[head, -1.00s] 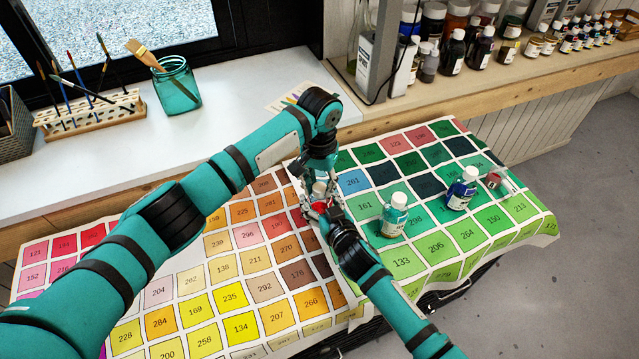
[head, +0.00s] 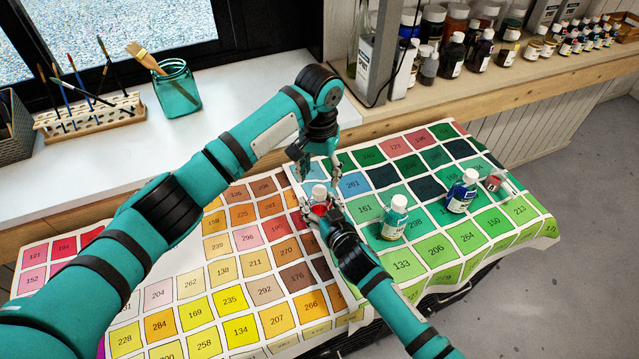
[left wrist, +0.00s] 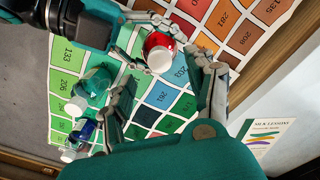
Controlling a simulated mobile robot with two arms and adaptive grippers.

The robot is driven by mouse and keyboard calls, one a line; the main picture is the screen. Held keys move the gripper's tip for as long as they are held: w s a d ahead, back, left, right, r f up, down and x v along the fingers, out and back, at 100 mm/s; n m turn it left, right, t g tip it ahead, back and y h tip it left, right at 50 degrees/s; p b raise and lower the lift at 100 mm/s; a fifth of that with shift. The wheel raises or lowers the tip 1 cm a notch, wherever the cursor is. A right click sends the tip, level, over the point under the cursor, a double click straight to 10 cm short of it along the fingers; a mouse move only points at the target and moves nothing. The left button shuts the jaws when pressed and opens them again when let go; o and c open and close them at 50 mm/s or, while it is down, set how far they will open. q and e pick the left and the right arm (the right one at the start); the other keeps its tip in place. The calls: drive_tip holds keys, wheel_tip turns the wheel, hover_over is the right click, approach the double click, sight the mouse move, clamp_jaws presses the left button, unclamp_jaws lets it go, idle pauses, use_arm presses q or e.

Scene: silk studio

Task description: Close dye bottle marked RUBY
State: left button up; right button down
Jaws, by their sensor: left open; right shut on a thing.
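A red dye bottle (head: 318,210) with a white cap (head: 319,191) stands near the seam between the two colour charts. My right gripper (head: 313,216) is shut around its body. The cap sits on the bottle's top; I cannot tell how tight it is. My left gripper (head: 312,172) is open and empty just above the cap, apart from it. In the left wrist view, the red bottle (left wrist: 155,43) and its white cap (left wrist: 160,61) lie between the spread left fingers (left wrist: 163,82). The bottle's label is not readable.
A teal bottle (head: 394,218) and a blue bottle (head: 462,191) stand on the green chart (head: 480,238), right of my right gripper. A small red and clear item (head: 495,183) is farther right. The white counter (head: 235,110) behind holds a brush jar (head: 177,88).

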drive_tip(key=shift+c, duration=1.5)
unclamp_jaws()
use_arm(q)
wheel_tip(320, 180, up, 7)
use_arm(e)
drive_tip(key=v, duration=1.2)
drive_tip(key=shift+a, duration=0.1)
